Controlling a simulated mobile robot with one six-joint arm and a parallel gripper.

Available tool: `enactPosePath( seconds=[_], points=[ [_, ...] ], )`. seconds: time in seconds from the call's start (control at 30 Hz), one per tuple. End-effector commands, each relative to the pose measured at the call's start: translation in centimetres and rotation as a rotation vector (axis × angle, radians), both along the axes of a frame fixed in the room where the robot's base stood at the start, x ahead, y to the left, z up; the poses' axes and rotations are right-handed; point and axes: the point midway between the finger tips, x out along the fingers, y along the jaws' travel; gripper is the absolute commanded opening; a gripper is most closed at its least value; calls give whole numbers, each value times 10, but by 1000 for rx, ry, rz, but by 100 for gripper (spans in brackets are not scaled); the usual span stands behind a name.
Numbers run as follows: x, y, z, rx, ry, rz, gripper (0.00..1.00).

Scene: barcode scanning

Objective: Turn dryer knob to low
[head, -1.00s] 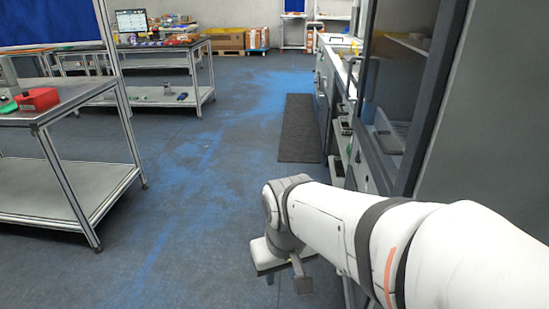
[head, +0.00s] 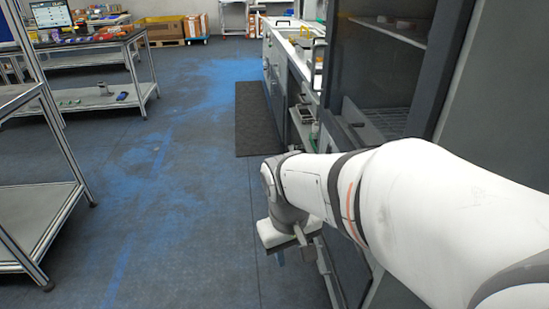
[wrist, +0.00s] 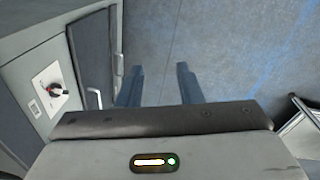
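A small rotary knob (wrist: 57,91), dark with a red mark, sits on a white plate on a light grey panel in the left of the wrist view. I take it for the dryer knob; its setting is too small to read. It does not show in the head view. My gripper (wrist: 159,86) is open and empty, its two dark fingers apart over bare floor. The knob is left of the fingers and not touched. In the head view my gripper (head: 292,238) hangs low at the end of my arm; its fingers are not clear there.
A dark door with a handle (wrist: 117,63) lies between knob and fingers in the wrist view. In the head view a glass-fronted cabinet (head: 385,75) and a counter stand at right. A dark mat (head: 258,125) lies ahead; a metal-framed table (head: 40,215) stands left. Floor between is clear.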

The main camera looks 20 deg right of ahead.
Motion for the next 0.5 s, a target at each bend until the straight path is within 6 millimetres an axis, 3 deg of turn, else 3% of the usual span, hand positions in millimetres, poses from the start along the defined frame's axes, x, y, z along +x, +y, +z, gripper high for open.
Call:
enactPosePath(
  seconds=[0.27,0.5],
  points=[
    [21,-59,-33,-307,359,30,33],
    [53,-111,-58,-634,605,91,33]
  ],
)
